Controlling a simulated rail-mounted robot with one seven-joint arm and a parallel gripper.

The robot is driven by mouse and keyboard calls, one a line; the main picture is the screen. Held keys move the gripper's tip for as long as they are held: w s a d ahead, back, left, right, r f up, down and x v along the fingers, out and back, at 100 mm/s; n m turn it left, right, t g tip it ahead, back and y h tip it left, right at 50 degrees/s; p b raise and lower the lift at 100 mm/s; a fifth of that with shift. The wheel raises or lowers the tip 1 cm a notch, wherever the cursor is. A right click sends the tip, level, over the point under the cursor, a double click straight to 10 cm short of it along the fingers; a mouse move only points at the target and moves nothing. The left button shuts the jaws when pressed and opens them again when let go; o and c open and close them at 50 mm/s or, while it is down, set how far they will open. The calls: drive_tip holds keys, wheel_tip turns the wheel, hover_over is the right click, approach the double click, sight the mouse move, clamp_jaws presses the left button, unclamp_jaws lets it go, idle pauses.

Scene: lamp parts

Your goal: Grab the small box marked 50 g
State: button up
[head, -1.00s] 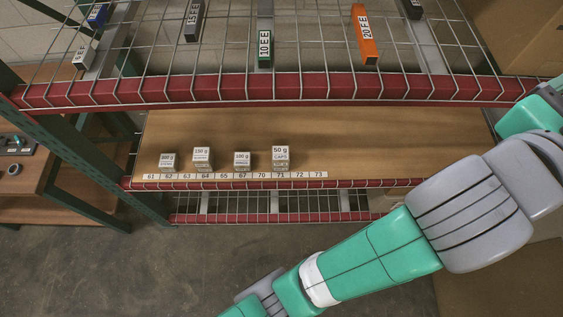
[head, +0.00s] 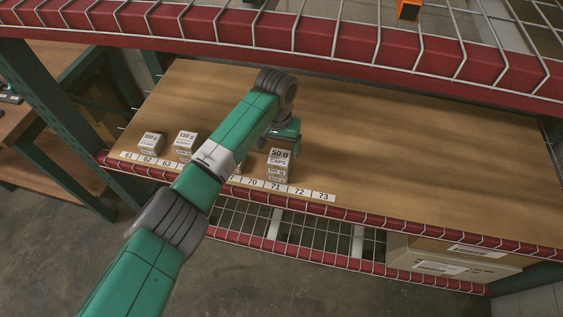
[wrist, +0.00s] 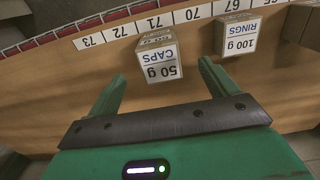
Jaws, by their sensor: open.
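The small box marked 50 g CAPS (head: 279,165) stands on the wooden shelf above label 71, near the front edge. In the wrist view the 50 g box (wrist: 158,58) lies ahead, roughly between my two green fingers and just beyond their tips. My gripper (wrist: 162,72) is open and empty. In the head view my gripper (head: 287,133) is just behind the box, partly hidden by my arm. I cannot tell its exact distance from the box.
A box marked 100 g RINGS (wrist: 237,37) stands beside the 50 g box. Boxes marked 300 g (head: 151,143) and 150 g (head: 186,144) stand farther left. A red-edged wire shelf (head: 300,38) hangs above. The wooden shelf (head: 420,165) is clear to the right.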

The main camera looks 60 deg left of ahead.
sight(278, 160)
wheel_tip(278, 160, down, 8)
drive_tip(key=b, duration=0.4)
drive_tip(key=shift+d, duration=0.1)
drive_tip(key=shift+w+r, duration=0.1)
drive_tip(key=shift+c, duration=0.4)
drive_tip(key=c, duration=1)
